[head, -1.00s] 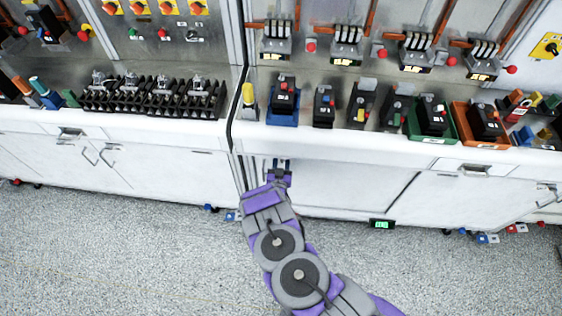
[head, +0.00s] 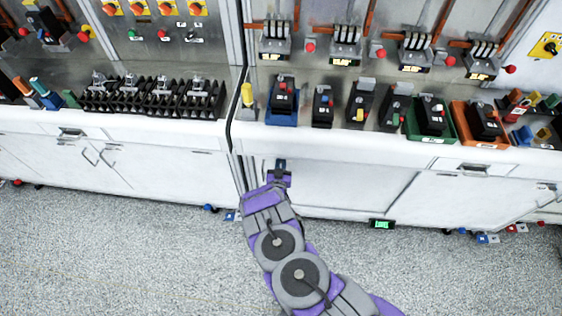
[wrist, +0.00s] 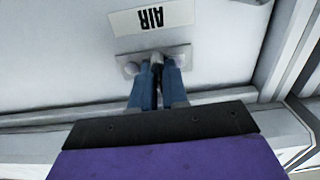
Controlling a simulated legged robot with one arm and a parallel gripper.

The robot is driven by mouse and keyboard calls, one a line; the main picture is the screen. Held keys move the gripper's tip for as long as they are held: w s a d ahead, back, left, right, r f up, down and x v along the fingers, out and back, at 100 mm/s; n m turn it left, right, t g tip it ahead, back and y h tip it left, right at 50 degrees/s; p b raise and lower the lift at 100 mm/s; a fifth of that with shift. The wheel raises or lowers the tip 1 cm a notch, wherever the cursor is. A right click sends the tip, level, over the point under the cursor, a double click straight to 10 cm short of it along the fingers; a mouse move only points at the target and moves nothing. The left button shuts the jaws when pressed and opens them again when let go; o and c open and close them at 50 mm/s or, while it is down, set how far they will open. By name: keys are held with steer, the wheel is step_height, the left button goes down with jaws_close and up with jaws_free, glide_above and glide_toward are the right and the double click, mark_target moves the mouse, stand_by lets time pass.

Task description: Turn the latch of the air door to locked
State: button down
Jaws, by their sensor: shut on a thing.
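The air door (wrist: 60,60) is a white panel in the wrist view, with an upside-down AIR label (wrist: 152,18) on it. Just beyond my gripper's base is the latch, a grey plate (wrist: 178,54) with a small dark knob (wrist: 157,58). My gripper (wrist: 156,72) has its two blue fingers closed around the knob, one on each side. In the head view my gripper (head: 280,166) reaches the door's upper left part, under the counter edge, and hides the latch. Which way the latch points is hard to tell.
The white counter (head: 330,143) overhangs the doors. On it stand several breakers, one in a blue tray (head: 283,117), and a yellow-topped post (head: 247,102). A cabinet seam and frame edge (wrist: 285,50) lie beside the door.

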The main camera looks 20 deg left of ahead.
steer(key=shift+s+a+n+b, duration=0.1)
steer(key=shift+n+b, duration=0.3)
steer(key=shift+n, duration=2.55)
steer(key=shift+w+a+n+b, duration=0.15)
steer(key=shift+n+b, duration=0.2)
steer(key=shift+n, duration=2.55)
steer(key=shift+s+a+n+b, duration=0.15)
steer(key=shift+n+b, duration=0.25)
steer(key=shift+n, duration=2.55)
steer(key=shift+f, duration=0.1)
steer(key=c, duration=1.1)
jaws_free()
steer(key=shift+a+f, duration=0.1)
steer(key=shift+f, duration=0.05)
steer(key=shift+c, duration=0.2)
steer(key=shift+d, duration=0.2)
